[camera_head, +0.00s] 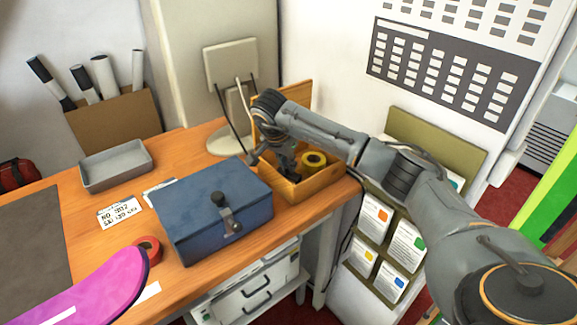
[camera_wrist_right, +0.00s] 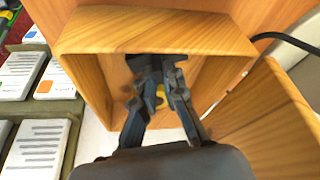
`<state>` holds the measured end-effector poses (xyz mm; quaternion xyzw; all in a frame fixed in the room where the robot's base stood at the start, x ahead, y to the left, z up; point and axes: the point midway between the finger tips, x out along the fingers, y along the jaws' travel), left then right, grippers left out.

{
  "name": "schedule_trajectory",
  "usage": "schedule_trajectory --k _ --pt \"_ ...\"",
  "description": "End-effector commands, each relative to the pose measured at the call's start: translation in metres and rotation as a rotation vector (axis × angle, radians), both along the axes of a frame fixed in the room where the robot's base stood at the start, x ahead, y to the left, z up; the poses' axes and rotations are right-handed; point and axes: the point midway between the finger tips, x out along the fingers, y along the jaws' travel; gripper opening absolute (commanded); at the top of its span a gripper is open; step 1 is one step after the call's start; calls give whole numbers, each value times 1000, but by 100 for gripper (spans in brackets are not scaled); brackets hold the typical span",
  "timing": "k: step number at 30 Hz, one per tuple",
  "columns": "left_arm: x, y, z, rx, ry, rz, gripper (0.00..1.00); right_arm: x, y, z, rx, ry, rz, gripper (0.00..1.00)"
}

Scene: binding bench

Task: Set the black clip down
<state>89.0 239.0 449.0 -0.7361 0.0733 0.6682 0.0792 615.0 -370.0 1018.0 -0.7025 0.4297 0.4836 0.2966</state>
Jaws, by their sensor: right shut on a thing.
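My right gripper (camera_head: 287,163) reaches down into the open wooden box (camera_head: 307,190) at the back right of the bench. In the right wrist view the gripper (camera_wrist_right: 158,85) is shut on a small dark thing, seemingly the black clip (camera_wrist_right: 148,63), held at its fingertips inside the box (camera_wrist_right: 150,25). The fingers partly cover the clip, and I cannot tell whether it touches the box. A yellow roll (camera_head: 314,160) lies in the box beside the gripper; a bit of it shows behind the fingers. My left gripper is out of view.
A blue latched case (camera_head: 200,205) stands left of the wooden box. A grey tray (camera_head: 117,164), a label card (camera_head: 119,212), a red tape roll (camera_head: 147,249) and a pink object (camera_head: 95,290) are farther left. A pale monitor (camera_head: 229,65) stands behind.

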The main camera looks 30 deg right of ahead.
Motion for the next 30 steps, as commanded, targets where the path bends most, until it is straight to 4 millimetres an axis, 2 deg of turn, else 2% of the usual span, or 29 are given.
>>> schedule_trajectory --k 5,6,8,9,17,21,25,30 --pt "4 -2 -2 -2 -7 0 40 0 -1 -4 -1 0 -1 0" --pt "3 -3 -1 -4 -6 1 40 0 0 -3 -1 -1 -1 18" --pt "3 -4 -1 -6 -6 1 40 0 0 -3 0 1 -1 30" --pt "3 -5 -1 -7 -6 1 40 0 0 -3 0 1 -1 33" --pt "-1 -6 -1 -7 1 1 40 0 0 -2 0 1 -1 33" --pt "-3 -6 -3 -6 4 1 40 0 2 5 -1 -3 1 33" --pt "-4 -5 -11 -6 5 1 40 -4 8 25 -1 -6 1 33" --pt "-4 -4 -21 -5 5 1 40 -9 21 61 0 -6 1 33"
